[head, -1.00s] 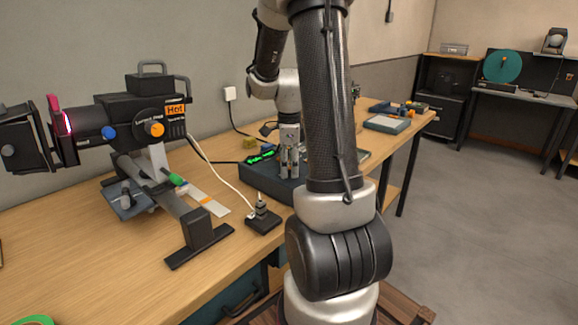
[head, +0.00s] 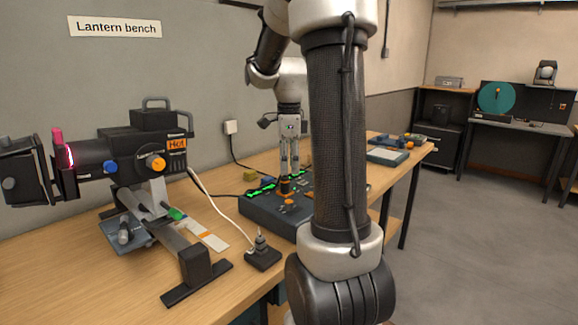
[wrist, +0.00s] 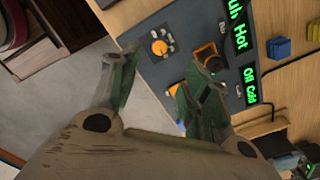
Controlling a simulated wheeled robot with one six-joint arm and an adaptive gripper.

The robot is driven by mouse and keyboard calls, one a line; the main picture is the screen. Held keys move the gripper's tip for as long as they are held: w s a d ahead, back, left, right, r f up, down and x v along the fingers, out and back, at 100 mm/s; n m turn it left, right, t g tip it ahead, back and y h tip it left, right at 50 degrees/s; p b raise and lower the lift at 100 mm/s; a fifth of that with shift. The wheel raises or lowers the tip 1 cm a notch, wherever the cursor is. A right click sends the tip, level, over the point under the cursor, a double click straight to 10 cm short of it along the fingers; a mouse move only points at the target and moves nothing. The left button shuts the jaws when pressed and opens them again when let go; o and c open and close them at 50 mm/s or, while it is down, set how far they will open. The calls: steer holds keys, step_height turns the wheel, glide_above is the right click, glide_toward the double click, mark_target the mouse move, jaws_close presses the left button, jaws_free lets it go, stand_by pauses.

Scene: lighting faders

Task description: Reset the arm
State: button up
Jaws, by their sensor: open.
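My gripper (head: 289,172) points down over the dark control console (head: 258,212) on the bench. In the wrist view its two fingers (wrist: 166,60) are apart with nothing held between them. An orange-and-black fader knob (head: 285,187) sits just below the fingertips in the head view; in the wrist view it (wrist: 208,52) is partly behind the right finger. A round orange knob (head: 290,204) is nearer the console's front; it also shows in the wrist view (wrist: 158,46). Green lit displays (wrist: 239,28) line the console, reading "Hot" and "Off Cold" in part. My arm hides the console's right side.
A black lantern projector (head: 140,155) on a stand fills the bench's left. A small black box with a pointed top (head: 262,254) and a white cable stands in front of the console. A wall socket (head: 230,128) is behind. A grey-blue tray (head: 388,157) lies farther right.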

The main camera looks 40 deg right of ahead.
stand_by(0.3)
steer(key=s+a+r+n+t, duration=0.1)
steer(key=s+a+n+t, duration=0.1)
steer(key=s+a+n, duration=0.5)
steer(key=s+a+r+n+t, duration=0.2)
steer(key=s+a+n, duration=0.6)
steer(key=n, duration=1)
steer(key=shift+s+a+r+n, duration=0.15)
steer(key=shift+s+r+n, duration=0.15)
steer(key=shift+s, duration=0.3)
